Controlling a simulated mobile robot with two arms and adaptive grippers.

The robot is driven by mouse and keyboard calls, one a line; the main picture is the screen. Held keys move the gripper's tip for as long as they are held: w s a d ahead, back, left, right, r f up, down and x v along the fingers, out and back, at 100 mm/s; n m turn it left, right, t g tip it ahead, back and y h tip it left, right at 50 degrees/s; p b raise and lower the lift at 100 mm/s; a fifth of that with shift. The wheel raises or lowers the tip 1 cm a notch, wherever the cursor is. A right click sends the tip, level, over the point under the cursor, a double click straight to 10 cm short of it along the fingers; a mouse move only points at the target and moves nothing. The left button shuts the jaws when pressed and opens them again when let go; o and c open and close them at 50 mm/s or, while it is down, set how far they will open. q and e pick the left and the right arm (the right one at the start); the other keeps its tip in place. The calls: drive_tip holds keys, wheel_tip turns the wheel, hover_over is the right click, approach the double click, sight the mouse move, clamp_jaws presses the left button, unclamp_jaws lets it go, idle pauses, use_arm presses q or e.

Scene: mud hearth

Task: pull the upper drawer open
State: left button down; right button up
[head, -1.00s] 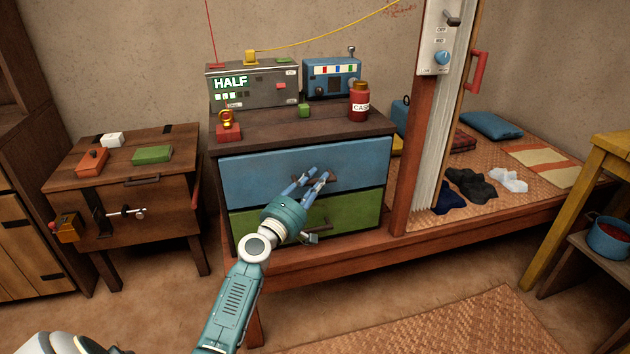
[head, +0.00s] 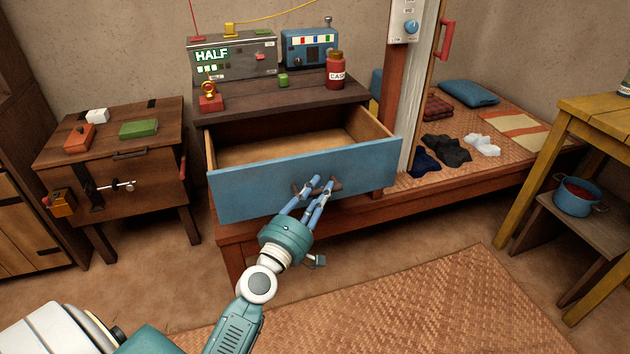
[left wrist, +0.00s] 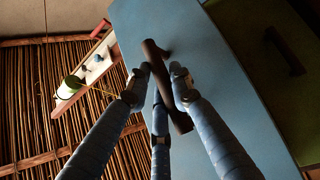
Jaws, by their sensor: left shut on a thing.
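The upper drawer (head: 240,190) has a blue front and is pulled well out of the dark wooden chest (head: 285,105). Its inside shows bare wood and looks empty. My left gripper (head: 317,187) is at the drawer front, shut on the dark bar handle (head: 334,186). In the left wrist view the gripper's fingers (left wrist: 160,85) close around the handle (left wrist: 167,88), against the blue front (left wrist: 215,70). The green lower drawer (left wrist: 285,60) shows at the right of that view; in the head view the upper drawer hides it. My right gripper is not in view.
A red jar (head: 334,72), a green block (head: 283,80) and a grey box reading HALF (head: 232,58) stand on the chest. A wooden side table (head: 110,160) is at left, a yellow table (head: 600,110) at right. A woven mat (head: 420,310) covers the floor in front.

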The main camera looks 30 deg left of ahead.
use_arm(q)
drive_tip(key=shift+s, duration=0.1)
drive_tip(key=c, duration=1.8)
unclamp_jaws()
drive_tip(key=s+f, duration=0.1)
drive_tip(key=s, duration=1.1)
drive_tip(key=shift+d+f, duration=0.4)
drive_tip(key=shift+w, duration=0.1)
